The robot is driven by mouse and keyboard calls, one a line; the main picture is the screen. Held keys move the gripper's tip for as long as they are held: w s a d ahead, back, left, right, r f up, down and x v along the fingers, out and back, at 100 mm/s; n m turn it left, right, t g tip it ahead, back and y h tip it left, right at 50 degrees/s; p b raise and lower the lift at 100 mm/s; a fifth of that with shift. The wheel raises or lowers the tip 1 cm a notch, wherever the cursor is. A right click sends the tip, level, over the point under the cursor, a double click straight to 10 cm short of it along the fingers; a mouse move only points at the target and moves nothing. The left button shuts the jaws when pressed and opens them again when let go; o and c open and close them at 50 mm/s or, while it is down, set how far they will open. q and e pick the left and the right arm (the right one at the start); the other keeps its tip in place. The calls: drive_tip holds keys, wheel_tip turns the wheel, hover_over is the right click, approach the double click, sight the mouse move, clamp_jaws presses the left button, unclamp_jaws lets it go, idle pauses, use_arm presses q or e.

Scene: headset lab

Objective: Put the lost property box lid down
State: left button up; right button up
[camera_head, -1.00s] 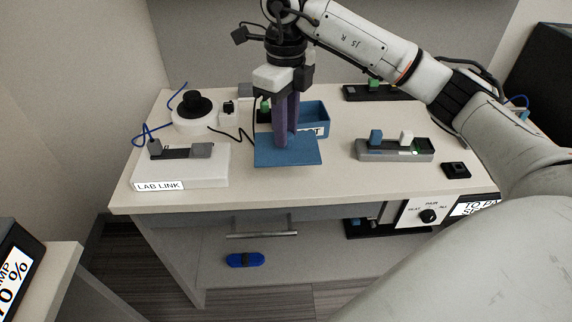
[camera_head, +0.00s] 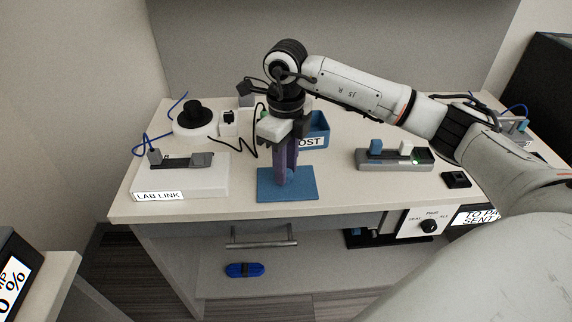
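The lost property box lid (camera_head: 268,191) is a flat blue plate near the front edge of the table, in the head view. My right gripper (camera_head: 287,175) points straight down over it, its purple fingers close together at the lid's middle. They appear shut on the lid's handle, which the fingers mostly hide. The lid looks level and at or just above the tabletop; I cannot tell whether it touches. The blue lost property box (camera_head: 318,130) stands open behind the gripper, its label partly hidden. My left gripper is not in view.
A white lab link unit (camera_head: 205,184) stands left of the lid. A grey switch block (camera_head: 390,164) and a small black block (camera_head: 456,180) are to the right. A drawer handle (camera_head: 262,244) is below the table edge. The tabletop between lid and switch block is clear.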

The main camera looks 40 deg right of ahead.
drive_tip(key=shift+o, duration=1.3)
wheel_tip(320, 180, up, 12)
drive_tip(key=shift+r, duration=0.2)
drive_tip(key=shift+s+f, duration=0.1)
